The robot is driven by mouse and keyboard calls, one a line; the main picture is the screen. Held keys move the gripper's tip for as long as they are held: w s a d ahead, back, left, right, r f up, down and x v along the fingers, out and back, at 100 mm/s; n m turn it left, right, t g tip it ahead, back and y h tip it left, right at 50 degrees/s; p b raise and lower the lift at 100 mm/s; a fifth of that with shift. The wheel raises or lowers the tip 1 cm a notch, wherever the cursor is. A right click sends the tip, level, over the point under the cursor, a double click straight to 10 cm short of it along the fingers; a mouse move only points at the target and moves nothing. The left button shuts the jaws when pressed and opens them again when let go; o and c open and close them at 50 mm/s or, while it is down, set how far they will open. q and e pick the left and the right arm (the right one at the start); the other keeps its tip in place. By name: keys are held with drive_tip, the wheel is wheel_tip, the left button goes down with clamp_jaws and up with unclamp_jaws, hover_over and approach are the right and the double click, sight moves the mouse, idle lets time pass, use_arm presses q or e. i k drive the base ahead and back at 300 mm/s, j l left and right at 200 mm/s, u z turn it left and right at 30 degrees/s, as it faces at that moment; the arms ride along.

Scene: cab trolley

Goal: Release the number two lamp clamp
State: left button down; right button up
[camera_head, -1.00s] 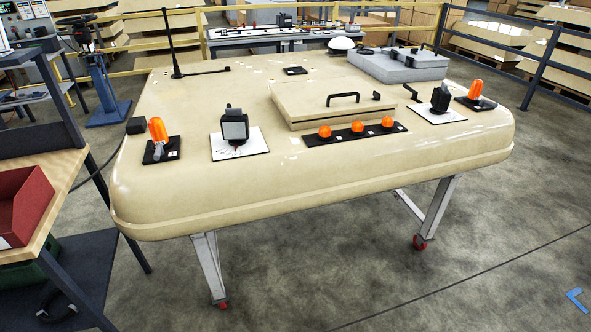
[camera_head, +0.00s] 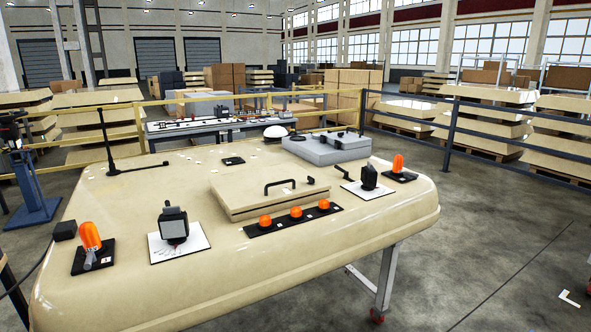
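The cream cab roof (camera_head: 120,215) rests on a trolley frame. An orange lamp (camera_head: 89,236) leans on a black plate at its near left corner, with a grey lever-like part beside it. Another orange lamp (camera_head: 397,164) stands on a black plate at the far right. Three low orange lamps (camera_head: 295,212) sit in a row on a black strip in front of the raised hatch. Dark lamp heads stand on white plates, one at the left (camera_head: 173,224) and one at the right (camera_head: 369,177). I cannot read the numbers or identify clamp two. Neither gripper is in view.
A hatch panel (camera_head: 232,197) with a black handle and a grey box (camera_head: 325,150) sit on the roof. A black antenna (camera_head: 107,140) rises at the back left. Yellow and dark blue rails (camera_head: 448,137) run behind. Concrete floor (camera_head: 490,260) is open at the right.

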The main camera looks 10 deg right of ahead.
sight(345, 172)
drive_tip(key=i+l+z, duration=0.35)
drive_tip(key=l, duration=0.2)
drive_tip(key=i+l+z, duration=0.35)
drive_tip(key=z, duration=0.15)
drive_tip(key=i+l+z, duration=0.2)
drive_tip(key=i+z, duration=0.3)
drive_tip(key=i+l+z, duration=0.2)
drive_tip(key=i, duration=0.4)
drive_tip(key=i+z, duration=0.2)
drive_tip(key=i, duration=0.35)
drive_tip(key=i+l+u, duration=0.15)
drive_tip(key=i+u, duration=0.3)
drive_tip(key=i+l+u, duration=0.4)
drive_tip(key=i, duration=0.15)
drive_tip(key=i+l+u, duration=0.1)
drive_tip(key=u, duration=0.3)
drive_tip(key=i+l+u, duration=0.2)
drive_tip(key=u, duration=0.15)
drive_tip(key=i+l+u, duration=0.15)
drive_tip(key=u, duration=0.25)
drive_tip(key=i+l+u, duration=0.2)
drive_tip(key=u, duration=0.25)
drive_tip(key=i+l+u, duration=0.1)
drive_tip(key=l+u, duration=0.85)
drive_tip(key=i+j, duration=0.05)
drive_tip(key=j, duration=0.05)
